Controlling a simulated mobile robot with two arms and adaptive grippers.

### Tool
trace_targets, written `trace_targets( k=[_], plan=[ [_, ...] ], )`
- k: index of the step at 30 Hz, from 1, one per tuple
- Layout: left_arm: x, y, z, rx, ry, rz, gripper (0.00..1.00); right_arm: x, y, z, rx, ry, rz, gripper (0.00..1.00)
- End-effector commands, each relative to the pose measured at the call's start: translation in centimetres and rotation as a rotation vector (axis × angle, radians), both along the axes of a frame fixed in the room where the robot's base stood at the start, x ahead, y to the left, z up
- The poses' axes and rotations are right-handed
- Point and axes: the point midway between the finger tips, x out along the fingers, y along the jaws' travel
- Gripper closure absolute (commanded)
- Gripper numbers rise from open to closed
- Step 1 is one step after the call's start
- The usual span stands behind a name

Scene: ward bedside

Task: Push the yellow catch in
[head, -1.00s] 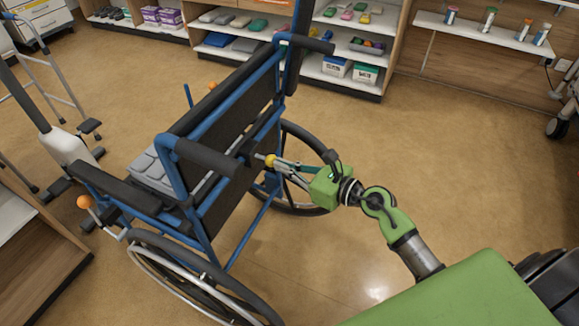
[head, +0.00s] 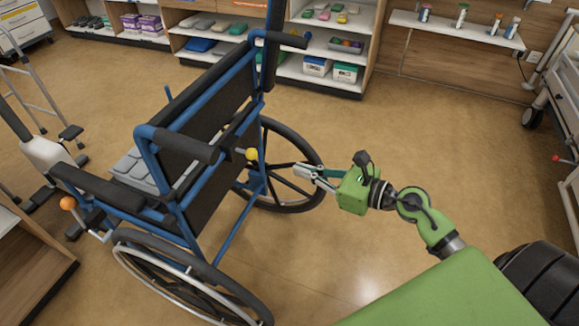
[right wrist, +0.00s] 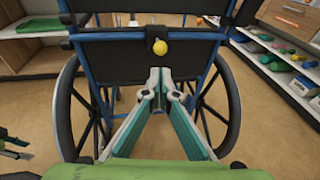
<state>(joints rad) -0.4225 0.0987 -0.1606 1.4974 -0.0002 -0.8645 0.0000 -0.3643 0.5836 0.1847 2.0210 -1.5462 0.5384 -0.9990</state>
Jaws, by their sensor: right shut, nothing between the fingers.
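The yellow catch (head: 252,154) is a small round knob on the back of the blue-framed wheelchair (head: 185,165). It also shows in the right wrist view (right wrist: 160,47), against the dark backrest, above my fingertips in the picture. My right gripper (head: 298,170) is shut and empty. It is to the right of the catch in the head view, apart from it, with its fingers pointing toward the chair. In the right wrist view its fingertips (right wrist: 156,82) meet below the catch.
The chair's large wheels (head: 185,285) stand on both sides of the back. Push handles (head: 185,145) stick out near the catch. Shelves (head: 320,70) line the far wall, and a walking frame (head: 30,95) stands at left. Floor right of the chair is clear.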

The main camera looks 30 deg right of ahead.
Motion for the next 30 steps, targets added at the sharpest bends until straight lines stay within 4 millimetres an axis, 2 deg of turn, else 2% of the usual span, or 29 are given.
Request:
trace_targets(
  k=[7,20,25,28,30],
  plan=[
    [0.1,-0.1,0.8,-0.001,-0.001,0.001,0.60,-1.5,-0.9,0.3,-0.001,0.000,0.000,1.00],
    [-0.6,-0.1,0.6,0.000,0.009,0.001,0.60,-1.6,-1.0,0.4,-0.001,-0.001,0.000,1.00],
    [0.0,-0.2,0.8,-0.002,0.000,-0.001,0.60,-1.5,-0.9,0.5,0.009,-0.002,-0.004,1.00],
    [0.4,-0.3,1.5,-0.003,-0.005,-0.001,0.60,-1.2,-0.8,1.6,0.091,-0.013,-0.042,1.00],
    [0.8,-0.3,2.5,-0.003,-0.011,0.001,0.60,-0.8,-0.9,3.1,0.217,-0.024,-0.101,1.00]
  ],
)
